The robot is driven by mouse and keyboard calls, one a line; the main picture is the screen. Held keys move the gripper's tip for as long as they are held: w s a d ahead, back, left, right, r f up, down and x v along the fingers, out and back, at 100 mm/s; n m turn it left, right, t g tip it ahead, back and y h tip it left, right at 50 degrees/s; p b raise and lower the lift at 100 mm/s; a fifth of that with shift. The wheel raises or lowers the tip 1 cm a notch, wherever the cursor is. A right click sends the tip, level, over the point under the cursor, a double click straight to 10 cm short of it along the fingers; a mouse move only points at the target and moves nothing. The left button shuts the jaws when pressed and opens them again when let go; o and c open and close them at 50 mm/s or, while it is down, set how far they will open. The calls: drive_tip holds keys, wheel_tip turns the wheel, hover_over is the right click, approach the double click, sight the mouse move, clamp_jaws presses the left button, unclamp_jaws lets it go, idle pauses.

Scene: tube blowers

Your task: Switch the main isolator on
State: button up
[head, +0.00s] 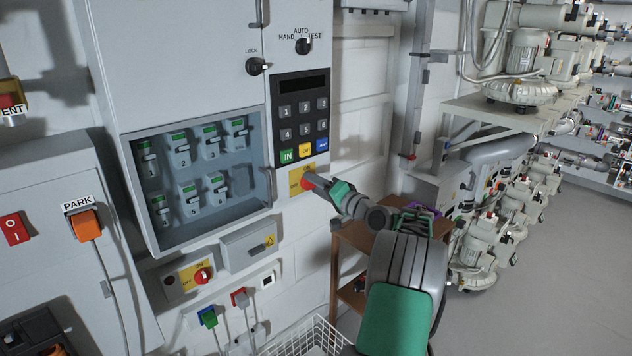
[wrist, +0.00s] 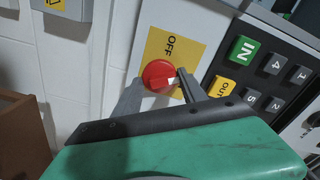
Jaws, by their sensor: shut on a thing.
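A red rotary knob (wrist: 158,76) sits on a yellow plate (wrist: 190,48) marked OFF, just below the keypad of the grey cabinet. In the head view the yellow plate (head: 295,184) is partly hidden by my gripper (head: 310,181). In the wrist view my gripper's two fingers (wrist: 158,92) stand on either side of the knob and are shut on it. A white mark on the knob faces right and down in that view, away from the OFF word. No label naming the main isolator is readable.
A second red rotary switch (head: 203,276), marked OFF and ON, is lower left. The keypad (head: 302,118) is just above my gripper. Floor at right is clear.

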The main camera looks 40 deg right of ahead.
drive_tip(key=m+p, duration=0.3)
drive_tip(key=m, duration=0.3)
idle(0.5)
drive_tip(key=o, duration=1.4)
drive_tip(key=shift+c, duration=0.2)
drive_tip(key=s+b, duration=0.1)
drive_tip(key=s, duration=0.7)
drive_tip(key=shift+d+b, duration=0.15)
drive_tip(key=shift+b, duration=0.25)
